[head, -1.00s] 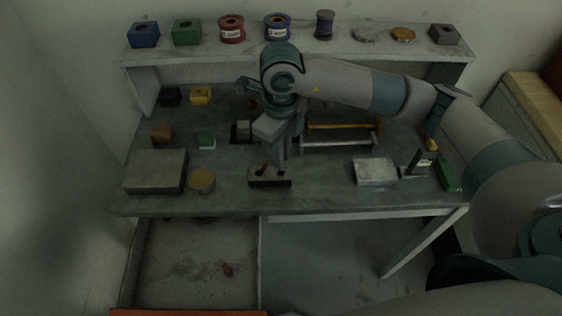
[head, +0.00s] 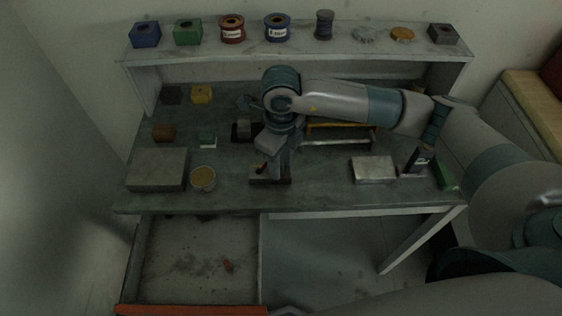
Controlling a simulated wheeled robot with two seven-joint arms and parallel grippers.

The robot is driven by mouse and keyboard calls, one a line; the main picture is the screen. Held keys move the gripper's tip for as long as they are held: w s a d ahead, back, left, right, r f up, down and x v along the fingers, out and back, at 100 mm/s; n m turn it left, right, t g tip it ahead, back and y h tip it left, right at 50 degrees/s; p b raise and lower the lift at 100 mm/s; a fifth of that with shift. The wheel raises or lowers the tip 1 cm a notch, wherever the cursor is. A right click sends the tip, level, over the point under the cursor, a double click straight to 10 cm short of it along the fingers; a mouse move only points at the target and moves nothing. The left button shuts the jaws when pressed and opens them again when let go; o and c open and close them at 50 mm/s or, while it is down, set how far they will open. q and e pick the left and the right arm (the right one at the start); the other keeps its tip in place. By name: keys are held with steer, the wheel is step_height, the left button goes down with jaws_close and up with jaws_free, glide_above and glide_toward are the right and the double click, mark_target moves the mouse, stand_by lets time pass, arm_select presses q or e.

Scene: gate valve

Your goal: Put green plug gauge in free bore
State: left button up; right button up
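My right gripper (head: 277,177) points down at the bore block (head: 257,181), a low dark block near the table's front edge. Its fingers overlap the right part of the block, and whether they touch it is unclear. A small orange-brown piece (head: 262,168) stands at the block's left part, beside the fingers. I cannot make out the green plug gauge; anything between the fingers is hidden or too small to see. The free bore is not visible, as the gripper covers that side of the block. My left gripper is not in view.
A grey plate (head: 157,169) and a round tan-topped tin (head: 203,178) lie left of the block. A metal plate (head: 374,169) and a green box (head: 446,173) are at right. Spools and blocks line the shelf (head: 370,52). An open drawer (head: 190,309) is below.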

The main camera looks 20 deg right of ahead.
steer(key=shift+r, duration=0.1)
steer(key=shift+r, duration=0.25)
step_height(320, 180, up, 12)
steer(key=b, duration=0.4)
steer(key=shift+s+f, duration=0.1)
steer(key=shift+f, duration=0.15)
stand_by(0.7)
